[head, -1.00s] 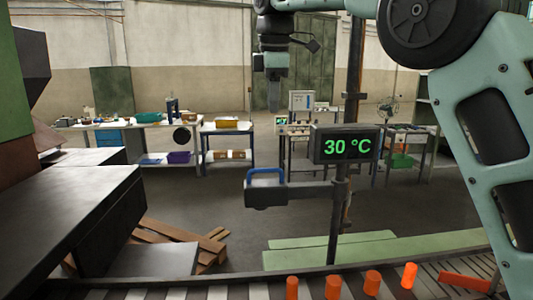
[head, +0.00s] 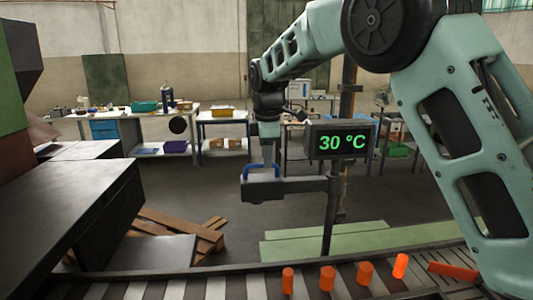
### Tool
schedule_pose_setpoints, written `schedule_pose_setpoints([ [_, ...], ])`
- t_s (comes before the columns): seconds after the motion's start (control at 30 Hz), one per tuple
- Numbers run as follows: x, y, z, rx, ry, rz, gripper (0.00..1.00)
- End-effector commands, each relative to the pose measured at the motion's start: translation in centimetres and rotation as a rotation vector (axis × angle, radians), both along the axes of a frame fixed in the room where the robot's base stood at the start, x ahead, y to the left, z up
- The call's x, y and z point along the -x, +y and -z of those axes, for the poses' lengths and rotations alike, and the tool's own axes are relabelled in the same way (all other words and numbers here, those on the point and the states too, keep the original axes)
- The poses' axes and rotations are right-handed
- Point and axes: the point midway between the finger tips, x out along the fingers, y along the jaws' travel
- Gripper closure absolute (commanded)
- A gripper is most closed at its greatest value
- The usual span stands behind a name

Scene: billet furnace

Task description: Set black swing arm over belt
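The black swing arm (head: 305,185) reaches left from a dark post (head: 329,218) and ends in a dark block (head: 263,189) with a blue handle (head: 247,170) on top. It hangs over the floor behind the roller belt (head: 215,289), not above it. My gripper (head: 267,165) points down at the handle and overlaps it in the head view. Its fingers are small and partly merge with the handle, so whether they are open or shut on it is unclear. Several orange billets (head: 327,278) stand on the belt; one at the right lies down.
A display (head: 340,141) reading 30 °C is mounted on the post above the swing arm. A dark metal structure (head: 75,215) fills the left. Green slabs (head: 330,240) and brown bars (head: 178,226) lie behind the belt. Workbenches stand farther back.

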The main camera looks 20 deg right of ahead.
Motion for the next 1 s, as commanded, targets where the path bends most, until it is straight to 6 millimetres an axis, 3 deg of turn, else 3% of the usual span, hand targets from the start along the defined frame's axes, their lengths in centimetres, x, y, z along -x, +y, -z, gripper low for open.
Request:
schedule_pose_setpoints([
  [0.43,-0.21,-0.08,1.19,0.001,-0.001,0.001,0.67],
  [0.57,-0.21,-0.08,1.17,0.0,-0.001,0.001,1.0],
  [1.0,0.38,0.12,1.24,-0.003,-0.002,-0.053,1.0],
])
